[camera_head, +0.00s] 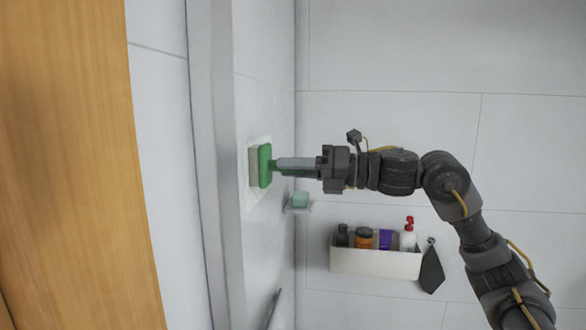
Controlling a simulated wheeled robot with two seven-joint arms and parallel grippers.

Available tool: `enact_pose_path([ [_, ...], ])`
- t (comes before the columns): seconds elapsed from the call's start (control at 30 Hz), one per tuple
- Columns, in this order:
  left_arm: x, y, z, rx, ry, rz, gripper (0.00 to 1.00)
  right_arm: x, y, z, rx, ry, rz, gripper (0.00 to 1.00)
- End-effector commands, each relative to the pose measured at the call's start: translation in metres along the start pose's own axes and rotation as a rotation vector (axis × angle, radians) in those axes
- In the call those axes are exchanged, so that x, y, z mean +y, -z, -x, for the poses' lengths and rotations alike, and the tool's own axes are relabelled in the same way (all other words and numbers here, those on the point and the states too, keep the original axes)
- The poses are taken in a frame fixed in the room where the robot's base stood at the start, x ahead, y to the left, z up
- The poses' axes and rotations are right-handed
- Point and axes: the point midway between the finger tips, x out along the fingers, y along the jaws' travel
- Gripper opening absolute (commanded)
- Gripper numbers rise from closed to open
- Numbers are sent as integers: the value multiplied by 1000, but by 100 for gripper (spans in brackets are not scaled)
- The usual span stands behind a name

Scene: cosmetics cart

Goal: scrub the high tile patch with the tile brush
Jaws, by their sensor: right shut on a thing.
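The tile brush (265,166) has a green head with a pale bristle side facing left. Its bristle side appears to be against the tile patch (261,139), a paler square on the left wall; the brush hides much of the patch. My right gripper (300,168) comes in from the right and is shut on the brush, with its fingers pointing left toward the wall. The brush handle is mostly hidden by the fingers. My left gripper is not in view.
A white caddy (375,263) with several bottles hangs on the back wall below my right arm. A dark cloth (431,270) hangs beside it. A small shelf with a green soap bar (300,199) sits in the corner. A wooden panel (75,170) stands at the left.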

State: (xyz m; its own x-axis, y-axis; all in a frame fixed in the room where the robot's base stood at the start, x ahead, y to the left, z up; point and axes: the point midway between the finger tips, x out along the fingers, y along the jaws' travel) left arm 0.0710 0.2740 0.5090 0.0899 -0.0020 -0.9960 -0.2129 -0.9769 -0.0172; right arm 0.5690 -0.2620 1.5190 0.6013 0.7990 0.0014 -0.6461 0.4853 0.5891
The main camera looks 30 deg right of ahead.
Motion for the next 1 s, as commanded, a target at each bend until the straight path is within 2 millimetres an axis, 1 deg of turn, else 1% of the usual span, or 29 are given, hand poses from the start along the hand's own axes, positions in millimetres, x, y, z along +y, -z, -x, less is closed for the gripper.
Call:
enact_pose_path([
  [0.23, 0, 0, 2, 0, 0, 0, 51, -4, -3, -1, 0, 0, -2, 8],
  [0.57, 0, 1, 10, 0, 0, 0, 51, -26, -19, 1, 0, 2, -3, 8],
  [0.87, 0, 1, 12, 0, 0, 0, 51, -30, -22, 2, 0, 1, 0, 8],
  [1.0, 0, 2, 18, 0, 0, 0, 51, -37, -30, 1, -1, 1, -3, 8],
])
